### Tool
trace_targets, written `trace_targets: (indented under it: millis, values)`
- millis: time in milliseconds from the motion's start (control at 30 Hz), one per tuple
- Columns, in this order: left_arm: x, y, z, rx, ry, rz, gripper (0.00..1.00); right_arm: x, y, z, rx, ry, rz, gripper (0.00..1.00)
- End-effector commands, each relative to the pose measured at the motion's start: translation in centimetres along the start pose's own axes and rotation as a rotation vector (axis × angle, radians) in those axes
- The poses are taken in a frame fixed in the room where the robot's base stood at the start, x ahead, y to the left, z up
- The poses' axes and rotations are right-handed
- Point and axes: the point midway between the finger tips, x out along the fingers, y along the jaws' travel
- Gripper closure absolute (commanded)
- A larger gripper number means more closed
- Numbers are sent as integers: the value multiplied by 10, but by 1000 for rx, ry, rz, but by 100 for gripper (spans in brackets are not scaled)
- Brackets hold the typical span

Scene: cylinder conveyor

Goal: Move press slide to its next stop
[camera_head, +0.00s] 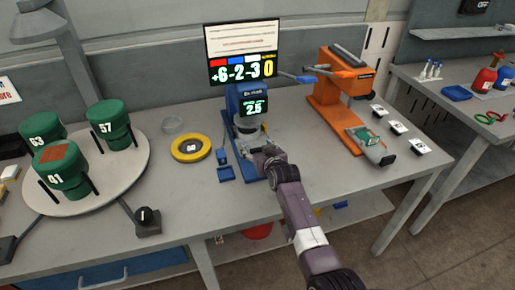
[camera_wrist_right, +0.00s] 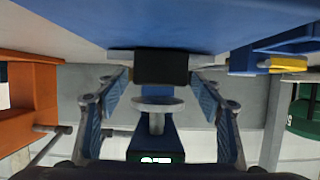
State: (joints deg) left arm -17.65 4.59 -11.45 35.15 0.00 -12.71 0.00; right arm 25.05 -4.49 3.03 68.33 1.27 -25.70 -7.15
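A blue bench device (camera_head: 236,100) stands mid-table, with a small screen (camera_head: 254,107) reading 25 and a grey round part below it. My right gripper (camera_head: 262,156) is at the front of this device, its fingertips partly hidden by its own wrist. In the right wrist view, my right gripper's fingers (camera_wrist_right: 160,108) stand apart on either side of a grey disc on a short post (camera_wrist_right: 157,104); contact is not visible. An orange press (camera_head: 328,92) stands to the right, with a grey and green piece (camera_head: 369,143) on its front end. Which part is the slide is unclear. My left gripper is out of view.
A round tray (camera_head: 122,182) with green canisters stands left. Small white-based pieces (camera_head: 397,127) lie right. A sign (camera_head: 241,52) stands behind. The front right table is fairly clear.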

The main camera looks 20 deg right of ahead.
Motion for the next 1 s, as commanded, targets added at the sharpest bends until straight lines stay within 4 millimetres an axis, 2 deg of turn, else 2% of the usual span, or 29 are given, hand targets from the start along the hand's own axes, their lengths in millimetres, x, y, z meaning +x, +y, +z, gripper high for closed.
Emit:
trace_targets:
  millis: [133,233,467,1000]
  values:
    - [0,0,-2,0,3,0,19,0,0,1,0,-2,0,39]
    - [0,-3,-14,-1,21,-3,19,0,0,2,0,-3,0,39]
    - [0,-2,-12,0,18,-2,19,-15,0,3,0,-3,0,39]
    - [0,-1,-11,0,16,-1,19,-95,0,2,-1,-1,0,39]
